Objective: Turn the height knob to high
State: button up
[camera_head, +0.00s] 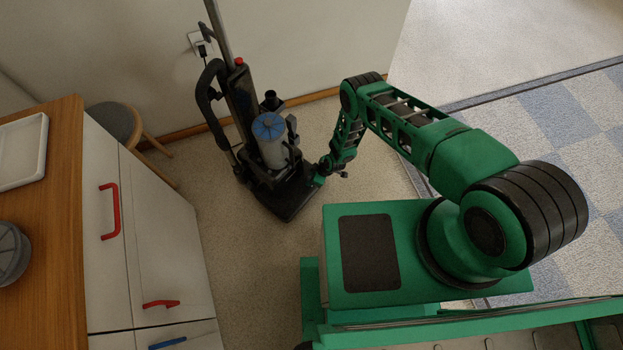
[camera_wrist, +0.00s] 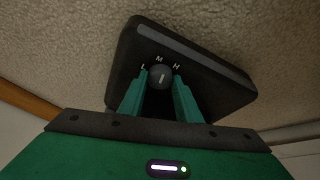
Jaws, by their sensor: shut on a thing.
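The height knob (camera_wrist: 160,74) is a small dark round dial on the black base of the upright vacuum cleaner (camera_head: 285,195). The letters L, M and H are set in an arc around its far side in the wrist view. A short pale mark on the knob stands nearly upright in the picture, roughly in line with M. My gripper (camera_wrist: 161,82) has its green fingers on either side of the knob, shut on it. In the head view my gripper (camera_head: 321,178) is low at the right side of the vacuum's base; the knob cannot be made out there.
A white cabinet with red handles (camera_head: 109,211) and a wooden top stands at the left. A round grey stool (camera_head: 115,122) is behind it. The wall and a socket (camera_head: 201,44) are behind the vacuum. Bare carpet lies in front of the vacuum.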

jog(key=m, duration=0.2)
jog(key=m+t, duration=0.1)
jog(key=m, duration=0.1)
jog(key=shift+s+a+t+h, duration=0.1)
jog(key=shift+a+t+h, duration=0.05)
jog(key=shift+t+h, duration=0.2)
jog(key=shift+m+t+h, duration=0.25)
jog(key=shift+m+h, duration=0.5)
jog(key=shift+m, duration=1.25)
jog(key=o, duration=1.1)
jog(key=shift+c, duration=0.2)
jog(key=shift+s+r, duration=0.1)
jog(key=shift+r, duration=0.05)
jog(key=v, duration=1)
jog(key=shift+r, duration=0.2)
